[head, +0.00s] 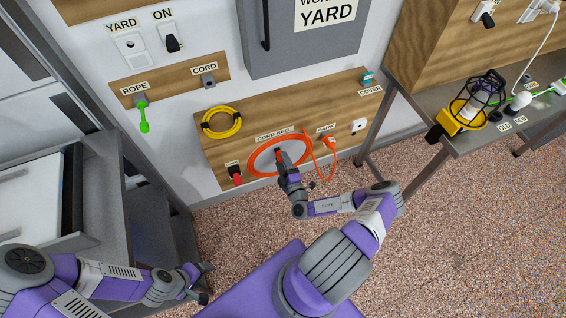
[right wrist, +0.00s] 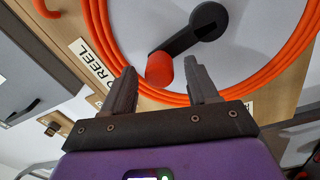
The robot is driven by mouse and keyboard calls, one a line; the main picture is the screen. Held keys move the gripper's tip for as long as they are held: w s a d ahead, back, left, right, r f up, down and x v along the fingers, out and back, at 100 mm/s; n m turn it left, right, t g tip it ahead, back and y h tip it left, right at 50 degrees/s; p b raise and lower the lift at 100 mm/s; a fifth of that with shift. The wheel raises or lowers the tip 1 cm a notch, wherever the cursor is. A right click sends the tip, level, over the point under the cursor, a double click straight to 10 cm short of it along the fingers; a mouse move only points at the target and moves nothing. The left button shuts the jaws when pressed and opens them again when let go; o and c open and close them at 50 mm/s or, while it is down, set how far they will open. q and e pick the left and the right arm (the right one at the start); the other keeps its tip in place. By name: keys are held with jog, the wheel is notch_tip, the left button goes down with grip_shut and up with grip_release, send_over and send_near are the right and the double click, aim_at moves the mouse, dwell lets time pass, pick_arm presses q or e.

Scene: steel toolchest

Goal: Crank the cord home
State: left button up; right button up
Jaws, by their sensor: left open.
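The cord reel (head: 252,167) is a ring of orange cord on the low wooden wall board. In the right wrist view the coiled orange cord (right wrist: 98,30) surrounds a black crank arm (right wrist: 185,32) with an orange-red knob (right wrist: 160,69). My right gripper (head: 281,162) is at the reel. In the right wrist view its fingers (right wrist: 163,72) are open, one on either side of the knob, with gaps showing. An orange cord (head: 316,165) hangs in a loop right of the reel, by an orange plug (head: 328,141). My left gripper (head: 202,281) is open and empty, low at left.
A yellow cord coil (head: 221,122) hangs above the reel. A red-and-black item (head: 236,175) sits left of it, and a white socket (head: 359,125) right. A steel bench (head: 480,135) with a caged lamp (head: 470,105) stands at right. A grey cabinet (head: 95,200) stands at left. Speckled floor is open.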

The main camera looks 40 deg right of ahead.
jog(key=shift+s, duration=0.1)
jog(key=p+v, duration=0.1)
jog(key=v, duration=0.6)
jog(key=shift+s, duration=0.15)
jog(key=shift+a, duration=0.1)
dwell(0.4)
